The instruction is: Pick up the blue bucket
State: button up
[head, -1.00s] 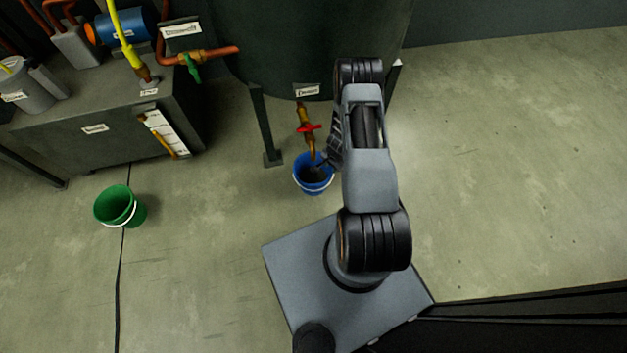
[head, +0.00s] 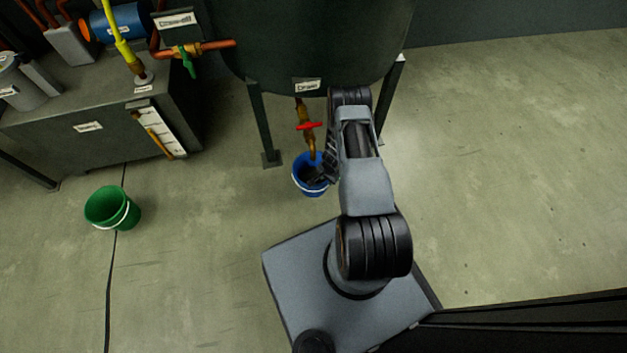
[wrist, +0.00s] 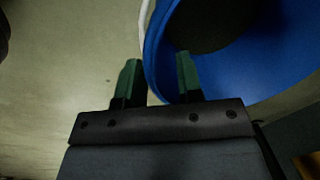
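The blue bucket (head: 309,189) stands on the floor below the drain valve of the dark tank, with a dark inside. My gripper (head: 322,174) reaches its right side in the head view, partly hidden by my arm. In the wrist view the bucket (wrist: 262,72) fills the upper right, with its white handle (wrist: 143,30) along its left edge. My gripper (wrist: 157,78) is open there, with two green-tipped fingers apart. The bucket's near wall edge shows between the fingers; the right finger overlaps the blue and the left is over floor. Contact cannot be told.
The drain pipe with its red valve handle (head: 310,126) hangs just above the bucket. Tank legs (head: 263,125) stand close by. A green bucket (head: 112,208) stands at left, near a dark cabinet (head: 70,140). The floor to the right is clear.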

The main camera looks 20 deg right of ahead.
jog(key=shift+f, duration=0.55)
jog(key=shift+c, duration=0.3)
grip_shut()
jog(key=shift+w+r, duration=0.1)
dwell(0.6)
